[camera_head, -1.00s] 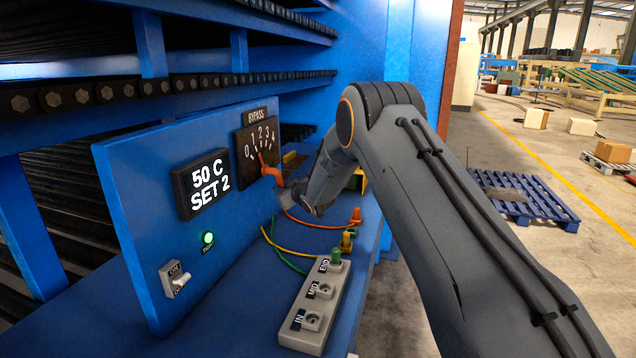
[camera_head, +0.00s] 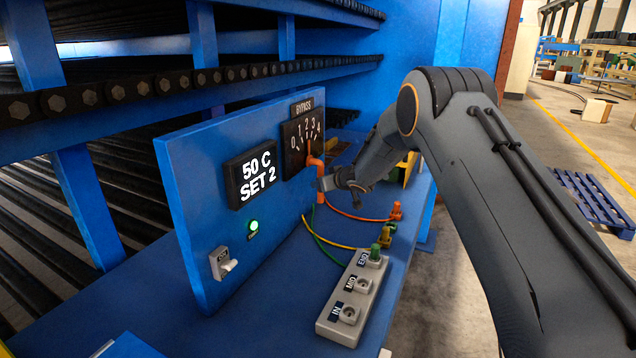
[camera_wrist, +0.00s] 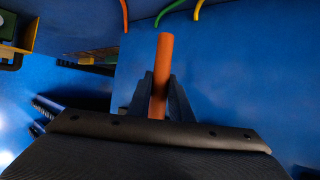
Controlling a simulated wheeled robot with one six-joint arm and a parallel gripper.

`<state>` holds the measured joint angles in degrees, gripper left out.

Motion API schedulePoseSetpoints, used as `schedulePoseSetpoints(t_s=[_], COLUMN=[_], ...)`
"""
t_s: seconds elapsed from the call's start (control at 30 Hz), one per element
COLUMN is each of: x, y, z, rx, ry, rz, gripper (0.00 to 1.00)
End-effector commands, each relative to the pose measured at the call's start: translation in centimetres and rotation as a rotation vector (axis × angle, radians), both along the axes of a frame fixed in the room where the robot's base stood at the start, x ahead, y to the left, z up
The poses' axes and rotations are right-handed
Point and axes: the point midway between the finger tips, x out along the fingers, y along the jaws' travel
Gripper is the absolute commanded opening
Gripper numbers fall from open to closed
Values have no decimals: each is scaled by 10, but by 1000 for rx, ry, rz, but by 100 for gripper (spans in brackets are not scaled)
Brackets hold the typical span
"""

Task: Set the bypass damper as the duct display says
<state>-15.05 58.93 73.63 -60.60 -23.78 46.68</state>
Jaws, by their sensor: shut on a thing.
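The duct display (camera_head: 250,177) reads "50 C SET 2" on the blue panel (camera_head: 200,165). Right of it is the black BYPASS dial (camera_head: 291,160), marked 0 to 4. The damper's orange lever (camera_head: 314,160) stands out from the dial, and its thin pointer tip lies near the 2; the exact reading is too small to tell. My gripper (camera_head: 324,184) is at the lever's handle. In the wrist view, the orange handle (camera_wrist: 162,70) sits between the two dark fingers of my gripper (camera_wrist: 160,95), which is shut on it.
Roller racks (camera_head: 150,88) are behind.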

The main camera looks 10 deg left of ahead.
Motion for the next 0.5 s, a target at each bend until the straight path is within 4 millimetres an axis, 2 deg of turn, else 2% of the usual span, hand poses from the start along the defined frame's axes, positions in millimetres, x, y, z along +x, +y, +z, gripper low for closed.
schedulePoseSetpoints(t_s=[0.33, 0.37, 0.43, 0.5], x=[1, 1, 1, 1], y=[-1, -1, -1, -1], z=[3, 3, 2, 2], rx=[4, 4, 3, 3], ry=[-2, -2, -1, -1], rz=[-1, -1, -1, -1], gripper=[0, 22, 34, 37])
